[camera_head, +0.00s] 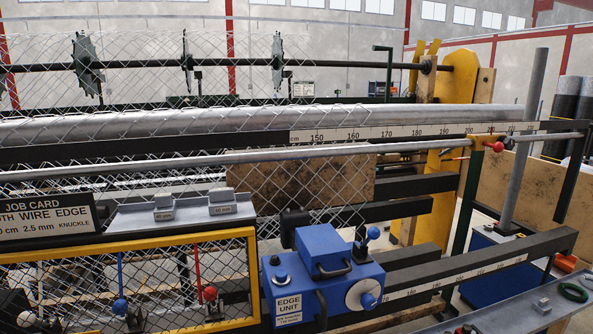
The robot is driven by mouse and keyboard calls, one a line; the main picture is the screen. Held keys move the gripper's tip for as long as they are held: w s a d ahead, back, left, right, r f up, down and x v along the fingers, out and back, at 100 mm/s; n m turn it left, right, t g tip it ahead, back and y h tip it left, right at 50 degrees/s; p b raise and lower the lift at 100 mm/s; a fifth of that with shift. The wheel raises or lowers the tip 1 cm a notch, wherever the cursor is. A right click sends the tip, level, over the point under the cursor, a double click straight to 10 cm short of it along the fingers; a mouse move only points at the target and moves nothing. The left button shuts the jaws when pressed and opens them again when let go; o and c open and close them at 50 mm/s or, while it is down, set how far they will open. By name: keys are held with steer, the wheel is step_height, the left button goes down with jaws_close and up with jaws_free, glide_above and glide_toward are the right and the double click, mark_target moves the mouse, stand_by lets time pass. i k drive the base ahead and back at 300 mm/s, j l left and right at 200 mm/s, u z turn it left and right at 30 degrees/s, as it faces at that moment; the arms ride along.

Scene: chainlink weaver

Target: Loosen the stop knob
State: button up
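A red ball knob (497,146) sits at the right, beside a yellow block (481,142) near the right end of the long silver rail (250,159). No label marks it, so I cannot tell for sure whether it is the stop knob. A numbered scale (395,131) runs along the dark beam behind the rail. Whether the knob is tight or loose does not show. My gripper is not in view.
A blue edge unit (325,275) with a blue knob (368,299) stands at the front middle. Behind the yellow frame are blue (120,305) and red (209,293) ball levers. Chain-link mesh (310,185) hangs across the rail. A grey post (522,140) rises at the right.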

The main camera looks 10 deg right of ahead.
mark_target(509, 143)
steer(key=l+z, duration=0.1)
steer(key=z, duration=1.35)
